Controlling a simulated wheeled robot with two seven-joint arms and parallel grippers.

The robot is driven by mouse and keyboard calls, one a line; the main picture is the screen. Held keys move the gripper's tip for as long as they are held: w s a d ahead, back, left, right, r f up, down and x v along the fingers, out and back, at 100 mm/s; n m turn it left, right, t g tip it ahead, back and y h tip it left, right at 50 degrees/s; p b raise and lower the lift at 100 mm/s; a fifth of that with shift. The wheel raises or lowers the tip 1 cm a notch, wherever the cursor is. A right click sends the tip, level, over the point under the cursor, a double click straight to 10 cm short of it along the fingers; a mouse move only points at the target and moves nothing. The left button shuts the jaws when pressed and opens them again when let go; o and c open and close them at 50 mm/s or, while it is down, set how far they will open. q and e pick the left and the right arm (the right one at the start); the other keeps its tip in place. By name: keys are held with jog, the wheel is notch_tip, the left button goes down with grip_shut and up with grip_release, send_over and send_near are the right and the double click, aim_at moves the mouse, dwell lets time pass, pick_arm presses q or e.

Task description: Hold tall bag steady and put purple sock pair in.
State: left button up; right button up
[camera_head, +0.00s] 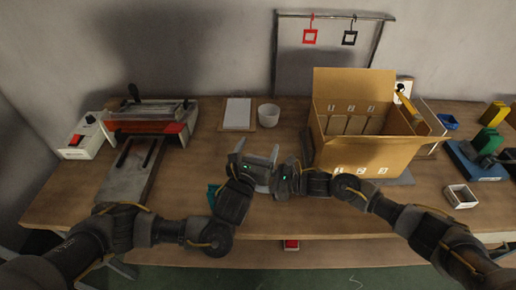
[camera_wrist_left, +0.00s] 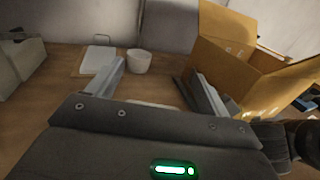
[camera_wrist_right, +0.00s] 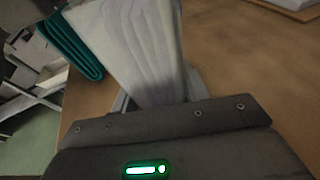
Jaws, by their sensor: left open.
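A pale, pleated, upright-sided item, which looks like the tall bag (camera_wrist_right: 130,45), fills the space in front of my right gripper (camera_wrist_right: 157,97) in the right wrist view. My right gripper's fingers show at both sides of its lower end; the grip itself is hidden. In the head view it is a small pale patch between the arms. My left gripper (camera_head: 258,158) is open and empty, beside the right one, with its fingers pointing to the back of the table; it also shows in the left wrist view (camera_wrist_left: 155,75). I see no purple sock pair.
An open cardboard box (camera_head: 365,155) stands right of the grippers. A white cup (camera_head: 268,115) and a white pad (camera_head: 238,113) lie behind. A machine (camera_head: 150,118) stands left. Blue and green items are at right.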

jog(key=o, duration=0.5)
jog(key=shift+d, duration=0.1)
jog(key=v, duration=1.2)
pick_arm(q)
jog(key=shift+d, duration=0.1)
